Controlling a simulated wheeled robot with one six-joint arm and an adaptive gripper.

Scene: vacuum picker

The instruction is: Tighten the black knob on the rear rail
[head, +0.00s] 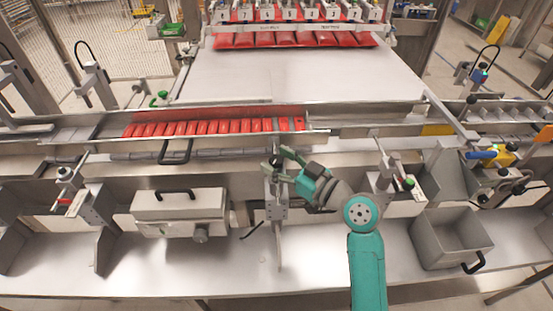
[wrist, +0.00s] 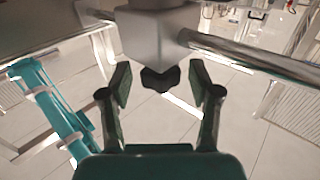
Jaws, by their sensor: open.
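The black knob (wrist: 160,79) is a lobed knob under a grey block (wrist: 155,38) on a metal rail (wrist: 255,57) in the wrist view. My gripper (wrist: 161,86) is open, with one finger on each side of the knob. Clear gaps show between both fingers and the knob, so it looks untouched. In the head view my gripper (head: 283,158) is at the middle of the machine's near side, by an upright metal bracket (head: 277,205). The knob cannot be made out clearly there.
A tray of red packs (head: 215,127) lies along the rail behind my gripper. A lidded metal box (head: 180,212) stands to the left on the lower shelf, and an open metal bin (head: 452,240) to the right. Brackets with small knobs line the near side.

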